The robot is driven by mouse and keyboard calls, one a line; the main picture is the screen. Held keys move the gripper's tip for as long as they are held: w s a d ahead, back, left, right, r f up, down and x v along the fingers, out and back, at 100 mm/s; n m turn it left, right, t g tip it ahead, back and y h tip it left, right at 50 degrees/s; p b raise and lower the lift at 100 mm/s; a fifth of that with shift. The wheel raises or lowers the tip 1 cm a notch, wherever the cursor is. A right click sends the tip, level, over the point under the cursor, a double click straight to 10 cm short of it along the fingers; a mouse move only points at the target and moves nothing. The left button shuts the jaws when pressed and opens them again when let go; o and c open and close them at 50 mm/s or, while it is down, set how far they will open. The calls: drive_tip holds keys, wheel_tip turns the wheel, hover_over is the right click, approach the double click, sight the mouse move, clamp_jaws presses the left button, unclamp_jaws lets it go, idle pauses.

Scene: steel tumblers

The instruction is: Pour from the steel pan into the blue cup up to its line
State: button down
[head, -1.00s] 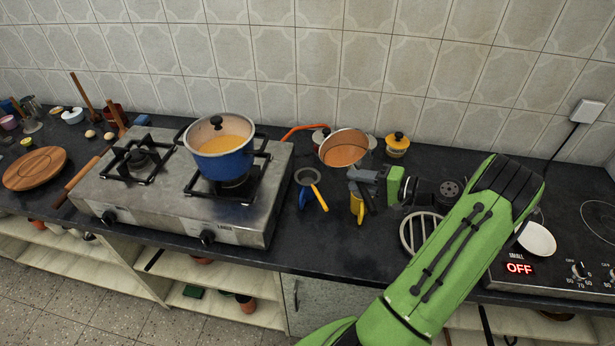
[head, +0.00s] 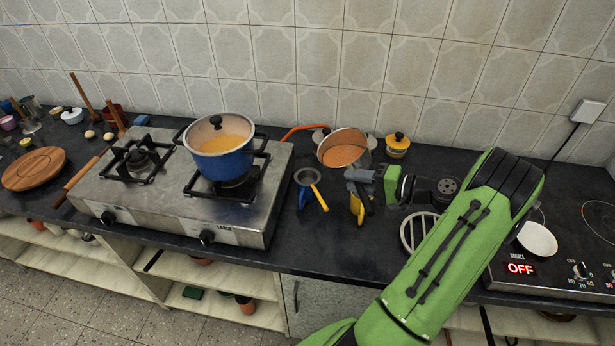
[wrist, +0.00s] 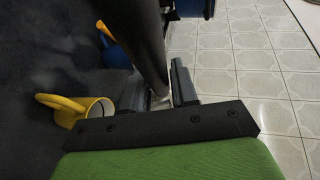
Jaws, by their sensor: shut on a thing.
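The steel pan (head: 343,154) with orange-brown contents shows behind my gripper (head: 360,184) in the head view. My gripper is shut on its handle; the wrist view shows a dark bar (wrist: 149,40) between the fingers. The join between handle and pan is hidden.
A yellow cup (head: 356,207) stands just below my gripper. The stove (head: 250,210) with a blue pot (head: 222,162) is to the left. A yellow-lidded jar (head: 397,148) stands near the wall. A round grate (head: 408,235) lies to the right. The counter front is clear.

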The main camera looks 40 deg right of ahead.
drive_tip(key=shift+w+a+r+n+g+h+b, duration=0.25)
drive_tip(key=shift+w+a+r+g+h+b, duration=0.1)
drive_tip(key=shift+a+b, duration=0.2)
drive_tip(key=shift+w+a+r+n+g+h+b, duration=0.3)
drive_tip(key=shift+a+h+b, duration=0.1)
drive_tip(key=shift+a, duration=0.3)
drive_tip(key=shift+w+a+r+n+g+h+b, duration=0.25)
drive_tip(key=shift+a+r+g+h+b, duration=0.1)
drive_tip(key=shift+a+b, duration=0.2)
idle(4.6)
drive_tip(key=shift+w+a+f+g+h+b, duration=0.15)
drive_tip(key=shift+a+f+g+h+b, duration=0.15)
drive_tip(key=shift+g+b, duration=0.15)
idle(1.1)
